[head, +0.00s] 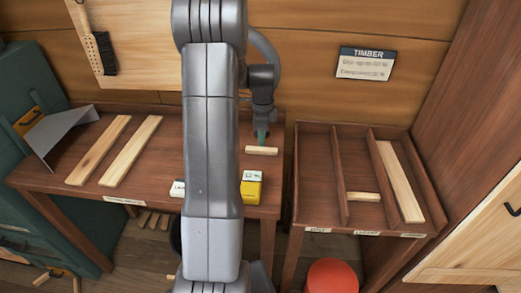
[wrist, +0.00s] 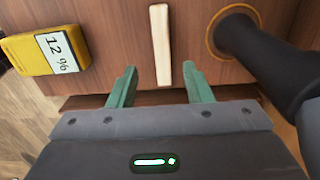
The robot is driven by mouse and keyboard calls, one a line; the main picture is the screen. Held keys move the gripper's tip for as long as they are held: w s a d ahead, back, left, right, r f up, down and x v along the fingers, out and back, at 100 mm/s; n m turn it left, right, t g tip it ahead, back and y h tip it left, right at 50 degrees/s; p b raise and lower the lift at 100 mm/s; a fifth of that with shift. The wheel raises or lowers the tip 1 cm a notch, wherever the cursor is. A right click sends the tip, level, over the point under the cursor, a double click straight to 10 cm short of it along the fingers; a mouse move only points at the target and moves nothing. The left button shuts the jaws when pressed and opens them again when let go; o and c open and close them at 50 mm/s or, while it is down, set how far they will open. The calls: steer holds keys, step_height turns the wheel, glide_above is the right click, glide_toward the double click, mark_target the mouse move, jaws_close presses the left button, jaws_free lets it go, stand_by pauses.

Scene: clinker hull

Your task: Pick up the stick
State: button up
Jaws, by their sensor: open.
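The stick (head: 262,151) is a short pale wooden strip lying flat on the brown table, near its right end. In the wrist view the stick (wrist: 160,45) runs lengthwise away from my gripper (wrist: 157,82), its near end between the two green fingertips in the picture. The fingers are apart, with clear space on both sides of the stick, and hold nothing. In the head view my gripper (head: 262,135) is just above the stick, pointing down. Whether the fingertips are down at the stick's height I cannot tell.
A yellow meter (head: 251,188) reading 12 % stands near the stick. Two longer strips (head: 131,150) lie left. A divided tray (head: 318,175) at right holds more wood.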

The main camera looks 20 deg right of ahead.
mark_target(262, 151)
steer(key=shift+w+f+p, duration=0.15)
steer(key=shift+f+p, duration=0.25)
steer(key=shift+f, duration=1.1)
steer(key=shift+w+f+p, duration=0.1)
steer(key=shift+f+p, duration=0.3)
steer(key=shift+f, duration=1.1)
jaws_close()
